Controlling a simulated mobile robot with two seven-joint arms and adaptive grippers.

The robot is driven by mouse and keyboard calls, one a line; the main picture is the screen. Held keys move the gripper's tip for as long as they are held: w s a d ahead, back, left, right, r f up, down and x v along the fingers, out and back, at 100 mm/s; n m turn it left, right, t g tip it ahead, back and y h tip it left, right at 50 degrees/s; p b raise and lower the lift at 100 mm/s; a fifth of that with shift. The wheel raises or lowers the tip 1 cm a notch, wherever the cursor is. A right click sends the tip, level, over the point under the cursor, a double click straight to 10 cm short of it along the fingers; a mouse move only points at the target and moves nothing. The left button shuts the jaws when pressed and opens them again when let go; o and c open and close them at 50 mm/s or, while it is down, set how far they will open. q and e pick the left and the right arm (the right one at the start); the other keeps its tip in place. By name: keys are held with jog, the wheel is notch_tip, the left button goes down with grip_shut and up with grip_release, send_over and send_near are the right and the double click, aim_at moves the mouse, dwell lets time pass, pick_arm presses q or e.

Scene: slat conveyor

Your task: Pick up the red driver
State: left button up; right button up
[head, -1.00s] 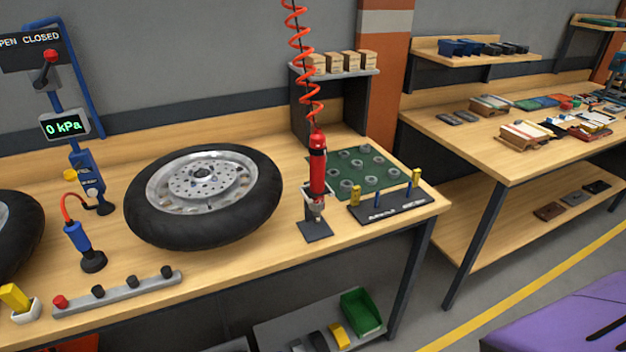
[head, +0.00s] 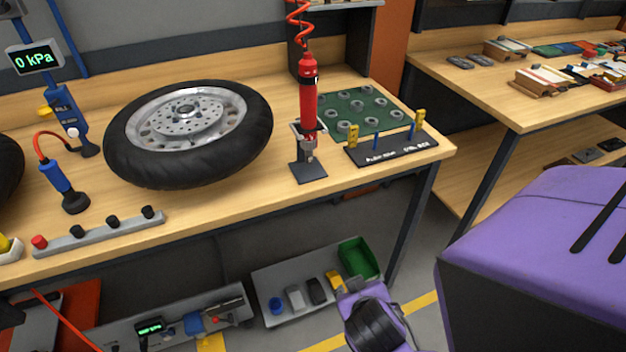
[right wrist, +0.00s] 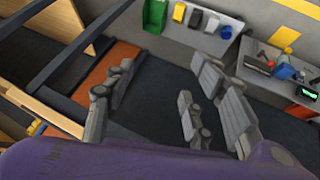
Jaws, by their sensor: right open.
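The red driver (head: 308,98) stands upright in a small dark stand (head: 309,172) on the wooden bench, right of the tire in the head view. A red coiled hose (head: 300,22) runs up from its top. My right gripper (right wrist: 152,98) shows in the right wrist view with its grey fingers spread apart and nothing between them. It is out over the floor beside the bench, away from the driver. The driver does not show in the right wrist view. My left gripper is not in view.
A tire on a wheel (head: 189,135) lies left of the driver. A black rack (head: 392,153) with upright yellow and blue pieces and a green mat (head: 360,98) with metal rings are close on its right. A lower shelf (head: 275,318) holds a green bin (head: 357,258).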

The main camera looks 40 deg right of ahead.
jog(key=w+d+r+m+t+h, duration=0.2)
jog(key=w+r+t+h, duration=0.1)
jog(key=w+r, duration=0.65)
jog(key=m+t+h, duration=0.4)
jog(key=m+h, duration=0.1)
send_near(307, 105)
jog(key=w+d+f, duration=0.2)
jog(key=d, duration=0.1)
jog(key=shift+w+d, duration=0.1)
jog(key=shift+w, duration=0.2)
jog(key=w+d, duration=0.1)
jog(key=w+d+r+p, duration=0.1)
jog(key=w+d+p, duration=0.1)
jog(key=shift+w+d+r, duration=0.25)
jog(key=shift+w+r, duration=0.05)
jog(key=shift+w, duration=0.05)
jog(key=shift+x, duration=1.05)
jog(key=shift+w+d+f, duration=0.15)
jog(key=shift+w+f, duration=0.05)
jog(key=shift+f, duration=0.15)
grip_shut()
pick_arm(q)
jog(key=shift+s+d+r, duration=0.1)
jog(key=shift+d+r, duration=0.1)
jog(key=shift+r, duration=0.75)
